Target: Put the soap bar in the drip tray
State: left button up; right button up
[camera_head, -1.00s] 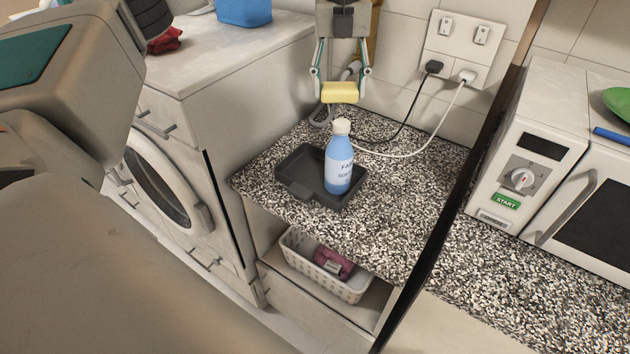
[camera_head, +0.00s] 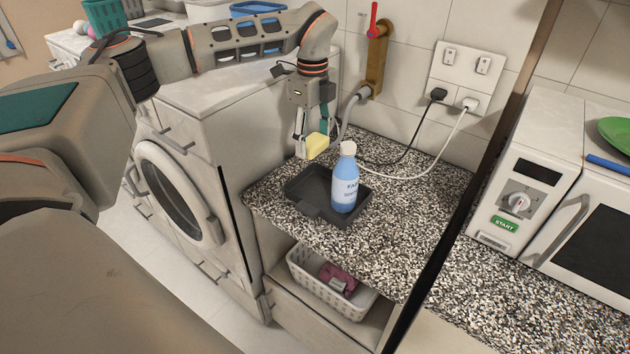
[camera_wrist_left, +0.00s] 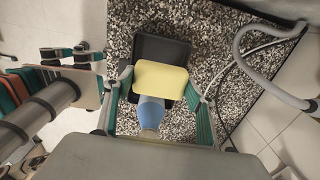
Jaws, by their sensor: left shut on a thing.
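My left gripper (camera_head: 315,146) points down and is shut on the yellow soap bar (camera_head: 317,142). It holds the bar in the air above the back part of the dark drip tray (camera_head: 300,197). The tray lies on the speckled counter. A blue bottle with a white cap (camera_head: 345,182) stands upright in the tray, close to the bar. In the left wrist view the soap bar (camera_wrist_left: 160,78) spans the fingers and covers part of the tray (camera_wrist_left: 150,48); the bottle (camera_wrist_left: 151,112) shows below the bar.
The washing machine (camera_head: 172,190) is at the left, the microwave (camera_head: 520,170) at the right. A white basket (camera_head: 318,288) sits below. The counter right of the bottle is clear.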

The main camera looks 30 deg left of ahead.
pick_arm(q)
send_over(313, 189)
notch_tip(313, 189, down, 8)
jog(key=shift+f+p, duration=0.1)
jog(key=shift+p, duration=0.25)
notch_tip(313, 189, down, 4)
jog(key=shift+f, duration=0.3)
pick_arm(e)
jog(key=shift+s+d+f, duration=0.2)
jog(key=shift+s+d, duration=0.2)
jog(key=shift+d, duration=0.3)
pick_arm(q)
jog(key=shift+f, duration=0.15)
jog(key=o, duration=1.2)
jog(key=shift+c, duration=0.2)
pick_arm(e)
jog(key=shift+a+f, duration=0.1)
jog(key=shift+a, duration=0.15)
